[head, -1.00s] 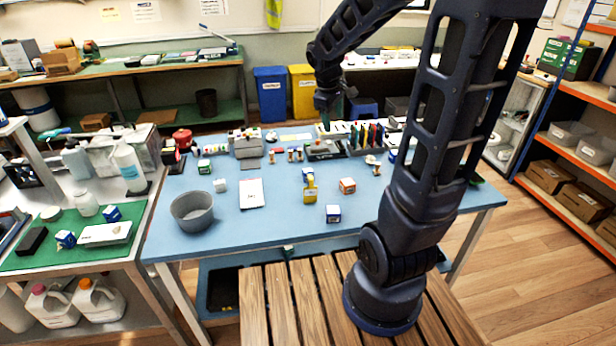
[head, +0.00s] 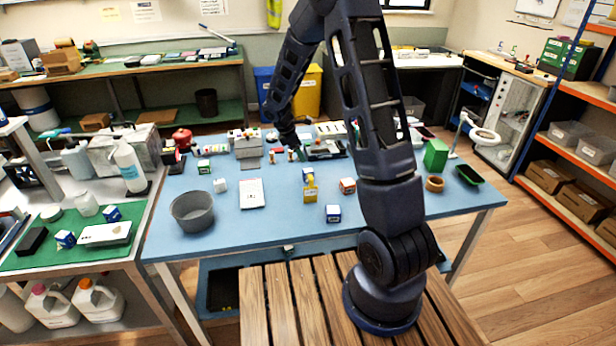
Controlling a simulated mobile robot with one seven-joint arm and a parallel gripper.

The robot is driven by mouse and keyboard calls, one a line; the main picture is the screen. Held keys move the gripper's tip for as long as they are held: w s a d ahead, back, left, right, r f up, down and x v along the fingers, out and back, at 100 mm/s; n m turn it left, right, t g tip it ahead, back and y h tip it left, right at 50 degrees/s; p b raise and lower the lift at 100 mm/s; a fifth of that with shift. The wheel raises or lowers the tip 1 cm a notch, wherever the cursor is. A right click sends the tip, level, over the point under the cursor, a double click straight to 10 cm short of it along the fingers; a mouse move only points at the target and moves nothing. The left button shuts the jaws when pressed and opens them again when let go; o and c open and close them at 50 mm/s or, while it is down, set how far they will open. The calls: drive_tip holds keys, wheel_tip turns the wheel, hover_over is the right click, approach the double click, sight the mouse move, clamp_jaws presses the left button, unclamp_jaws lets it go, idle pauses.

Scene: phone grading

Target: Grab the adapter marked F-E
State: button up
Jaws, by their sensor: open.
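My gripper (head: 291,144) is over the back middle of the blue table (head: 235,226), pointing down. It is small and dark here, with nothing visible between its fingers. Small upright red-and-pale pieces stand just below and left of it, one at the left (head: 272,157) and one almost under the fingertips (head: 290,155). They may be adapters, but no F-E marking can be read. I cannot tell whether the gripper touches any of them.
A green box (head: 436,155) is at the right. The front of the table is mostly clear.

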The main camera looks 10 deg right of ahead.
sight(307, 170)
drive_tip(key=shift+n, duration=0.3)
drive_tip(key=shift+a+x, duration=0.2)
drive_tip(key=shift+x, duration=2.85)
drive_tip(key=shift+a+x, duration=0.15)
drive_tip(key=shift+x, duration=2.85)
drive_tip(key=shift+w+f, duration=0.1)
drive_tip(key=c, duration=1.1)
drive_tip(key=shift+o, duration=0.2)
